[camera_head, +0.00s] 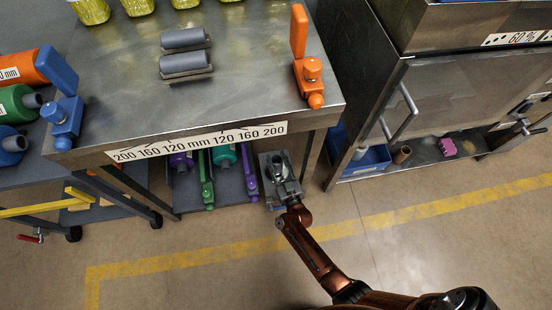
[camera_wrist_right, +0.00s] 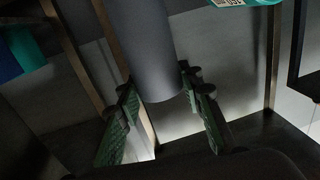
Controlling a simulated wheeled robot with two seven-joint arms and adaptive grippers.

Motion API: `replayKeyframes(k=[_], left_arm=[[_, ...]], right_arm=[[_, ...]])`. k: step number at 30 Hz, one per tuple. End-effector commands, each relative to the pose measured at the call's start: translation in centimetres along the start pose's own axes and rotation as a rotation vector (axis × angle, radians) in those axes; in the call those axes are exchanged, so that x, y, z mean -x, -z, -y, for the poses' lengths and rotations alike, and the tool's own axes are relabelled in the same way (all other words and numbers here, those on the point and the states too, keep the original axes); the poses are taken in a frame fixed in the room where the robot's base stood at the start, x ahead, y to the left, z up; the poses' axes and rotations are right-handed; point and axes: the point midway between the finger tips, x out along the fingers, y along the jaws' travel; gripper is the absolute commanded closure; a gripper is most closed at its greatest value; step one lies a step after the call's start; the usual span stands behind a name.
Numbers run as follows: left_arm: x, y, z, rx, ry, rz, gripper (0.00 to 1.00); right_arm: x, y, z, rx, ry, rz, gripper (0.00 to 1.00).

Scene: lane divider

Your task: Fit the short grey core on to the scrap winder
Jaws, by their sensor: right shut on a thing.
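My right gripper (camera_head: 281,178) is low in front of the bench's right end, beside the lower shelf. In the right wrist view a smooth grey cylinder (camera_wrist_right: 148,50), the grey core, comes down from the top between the green-padded fingers (camera_wrist_right: 165,112), and the gripper is shut on it. Its near end shows; its far end is out of view. Two more grey cylinders lie on the bench top, a rear one (camera_head: 184,38) and a front one (camera_head: 185,61), each on a low cradle. I cannot make out which thing is the scrap winder. My left gripper is not in view.
The metal bench (camera_head: 120,80) has a number strip on its front edge and an orange device (camera_head: 309,70) at its right. Purple and green rolls (camera_head: 222,160) sit on the lower shelf. A steel cabinet (camera_head: 450,85) stands right. The floor in front is clear.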

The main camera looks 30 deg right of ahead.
Motion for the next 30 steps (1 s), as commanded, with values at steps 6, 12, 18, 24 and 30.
replayKeyframes(k=[6,12,18,24,30], left_arm=[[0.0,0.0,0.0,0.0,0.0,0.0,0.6],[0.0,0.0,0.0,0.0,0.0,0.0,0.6],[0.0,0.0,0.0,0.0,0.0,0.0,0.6],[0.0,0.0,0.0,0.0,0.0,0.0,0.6],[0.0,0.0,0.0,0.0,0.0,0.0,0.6]], right_arm=[[-0.1,-0.5,0.0,-0.001,0.0,-0.001,0.88],[-0.1,-0.9,0.1,-0.002,0.0,-0.001,0.88],[-0.1,-1.4,0.1,-0.001,0.001,-0.002,0.88],[-0.1,-1.8,0.0,-0.001,0.0,-0.002,0.88],[-0.1,-2.2,0.0,-0.001,0.0,-0.001,0.63]])
